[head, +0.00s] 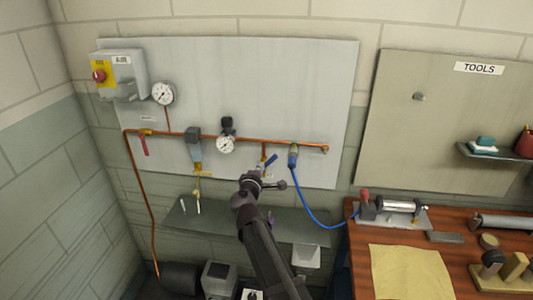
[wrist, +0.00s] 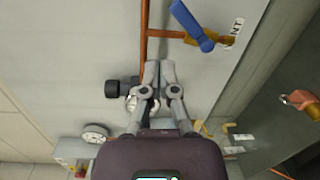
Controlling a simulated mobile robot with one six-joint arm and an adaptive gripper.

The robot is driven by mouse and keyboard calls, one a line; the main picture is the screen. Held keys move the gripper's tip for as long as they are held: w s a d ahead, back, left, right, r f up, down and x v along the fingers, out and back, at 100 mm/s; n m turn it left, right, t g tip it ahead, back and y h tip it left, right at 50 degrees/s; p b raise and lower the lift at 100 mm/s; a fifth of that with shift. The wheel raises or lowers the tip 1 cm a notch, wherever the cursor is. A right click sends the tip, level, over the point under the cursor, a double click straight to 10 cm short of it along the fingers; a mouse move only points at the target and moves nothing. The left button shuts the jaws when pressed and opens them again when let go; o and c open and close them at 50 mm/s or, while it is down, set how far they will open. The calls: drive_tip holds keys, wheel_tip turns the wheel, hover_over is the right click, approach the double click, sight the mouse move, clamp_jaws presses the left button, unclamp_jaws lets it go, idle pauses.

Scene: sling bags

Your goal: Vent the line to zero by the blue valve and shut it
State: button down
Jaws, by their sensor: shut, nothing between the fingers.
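The blue valve's lever (head: 270,160) is on a short drop below the copper pipe (head: 180,133) on the grey wall panel. In the wrist view the blue lever (wrist: 193,27) lies aslant across its brass body, beside a partly hidden label ending in "NT" (wrist: 235,30). My gripper (head: 282,185) is shut and empty, just below the valve in the head view. In the wrist view my gripper's fingertips (wrist: 160,68) are together, apart from the lever. Two round gauges, an upper one (head: 163,93) and a regulator's (head: 226,144), are too small to read.
A red lever (head: 145,145) hangs at the pipe's left. A blue hose (head: 305,205) runs from a coupling (head: 293,155) right of the valve to a cylinder (head: 395,206) on the wooden bench (head: 460,255). A grey shelf (head: 190,222) lies below the panel.

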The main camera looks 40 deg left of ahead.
drive_tip(key=s+a+m+p, duration=0.1)
drive_tip(key=m, duration=0.2)
drive_tip(key=s+a+r+m+h+p, duration=0.1)
drive_tip(key=m, duration=0.3)
drive_tip(key=s+a+r+m+h+p, duration=0.1)
drive_tip(key=m, duration=0.3)
drive_tip(key=shift+a+r, duration=0.1)
drive_tip(key=shift+a, duration=0.15)
drive_tip(key=shift+w, duration=0.15)
drive_tip(key=b, duration=0.1)
hover_over(269, 162)
drive_tip(key=s+a, duration=0.3)
drive_tip(key=f, duration=0.2)
drive_tip(key=shift+w+d+f+b, duration=0.35)
drive_tip(key=shift+d+f+b, duration=0.2)
drive_tip(key=shift+d+b, duration=0.2)
drive_tip(key=shift+w+d+f+b, duration=0.35)
drive_tip(key=shift+d+f+b, duration=0.2)
drive_tip(key=shift+d, duration=0.2)
